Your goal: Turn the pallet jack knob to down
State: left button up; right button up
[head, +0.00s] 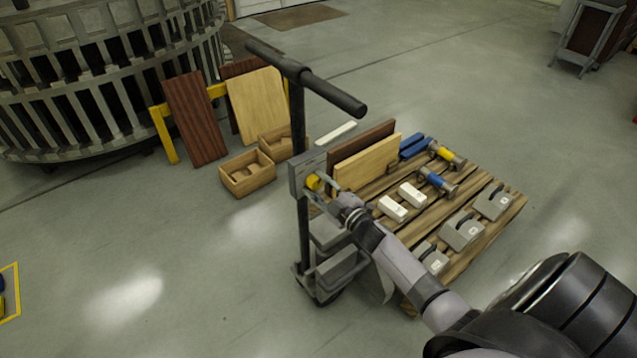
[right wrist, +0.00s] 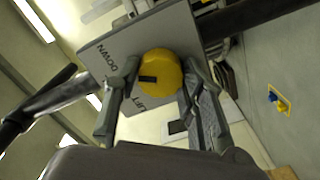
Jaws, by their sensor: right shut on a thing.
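The pallet jack (head: 303,225) stands upright with a dark T-shaped handle (head: 300,73) at its top. A grey control plate (head: 297,178) on its post carries the round yellow knob (head: 314,182). In the right wrist view the knob (right wrist: 160,72) sits on the plate (right wrist: 105,47), between the words DOWN and LIFT, with a dark mark on its face. My right gripper (head: 328,190) is shut on the knob, with one finger on each side in the right wrist view (right wrist: 152,90). My left gripper is not in view.
Wooden boxes (head: 247,173) and leaning boards (head: 196,118) stand at the back left.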

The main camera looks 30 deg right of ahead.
jog(key=shift+m+p, duration=0.55)
jog(key=shift+m, duration=1.55)
jog(key=o, duration=1.2)
jog(key=shift+c, duration=0.2)
jog(key=shift+s, duration=0.1)
jog(key=s+d, duration=0.1)
jog(key=s, duration=1)
jog(key=shift+s, duration=0.4)
